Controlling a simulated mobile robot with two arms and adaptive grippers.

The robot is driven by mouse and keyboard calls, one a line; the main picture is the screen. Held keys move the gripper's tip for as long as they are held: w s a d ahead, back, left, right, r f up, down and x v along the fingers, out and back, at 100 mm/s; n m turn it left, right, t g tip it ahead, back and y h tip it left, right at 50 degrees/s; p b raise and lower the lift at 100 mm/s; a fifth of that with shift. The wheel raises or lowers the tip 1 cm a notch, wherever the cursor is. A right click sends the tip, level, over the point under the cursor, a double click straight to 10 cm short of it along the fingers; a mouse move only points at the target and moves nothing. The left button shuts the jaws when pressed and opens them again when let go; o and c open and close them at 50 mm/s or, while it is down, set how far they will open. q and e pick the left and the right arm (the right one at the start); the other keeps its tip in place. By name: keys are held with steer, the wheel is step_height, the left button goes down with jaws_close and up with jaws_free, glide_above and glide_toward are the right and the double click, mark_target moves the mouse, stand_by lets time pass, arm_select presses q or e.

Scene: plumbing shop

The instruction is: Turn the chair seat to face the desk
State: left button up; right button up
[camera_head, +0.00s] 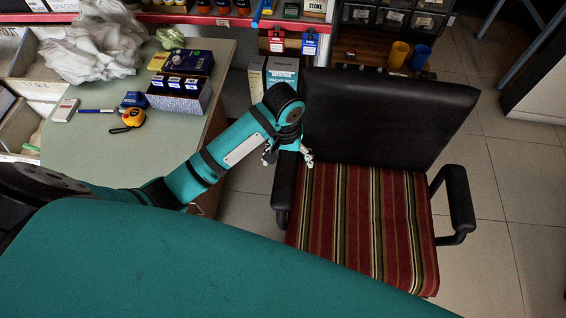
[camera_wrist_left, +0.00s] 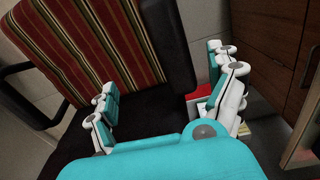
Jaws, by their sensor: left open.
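The chair has a black backrest (camera_head: 380,115), a red striped seat (camera_head: 365,215) and black armrests; the head view shows its right armrest (camera_head: 460,200) clearly. The backrest stands at the far side, and the seat opens toward me. The desk (camera_head: 105,160) with a grey-green top is left of the chair. My left gripper (camera_head: 288,154) is open above the chair's left armrest (camera_head: 284,188), close to the backrest. In the left wrist view its fingers (camera_wrist_left: 165,75) are spread with the black armrest (camera_wrist_left: 168,45) between them; I cannot tell whether they touch it. My right gripper is out of view.
A box of blue-labelled packs (camera_head: 180,92), a tape measure (camera_head: 129,119) and a plastic bag (camera_head: 92,50) lie on the desk. Cartons (camera_head: 282,76) and a shelf with bins (camera_head: 390,18) stand behind the chair. Tiled floor (camera_head: 500,225) is clear at the right.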

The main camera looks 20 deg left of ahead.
arm_select(q)
step_height(320, 180, up, 3)
steer(key=w+a, duration=0.2)
steer(key=w, duration=0.1)
glide_toward(286, 173)
steer(key=shift+n+y, duration=0.3)
steer(key=shift+n, duration=0.1)
steer(key=f, duration=0.8)
steer(key=shift+d+f+b, duration=0.25)
steer(key=shift+f+b, duration=0.05)
steer(key=shift+b, duration=0.1)
steer(key=shift+w+f, duration=0.1)
steer(key=shift+f, duration=0.65)
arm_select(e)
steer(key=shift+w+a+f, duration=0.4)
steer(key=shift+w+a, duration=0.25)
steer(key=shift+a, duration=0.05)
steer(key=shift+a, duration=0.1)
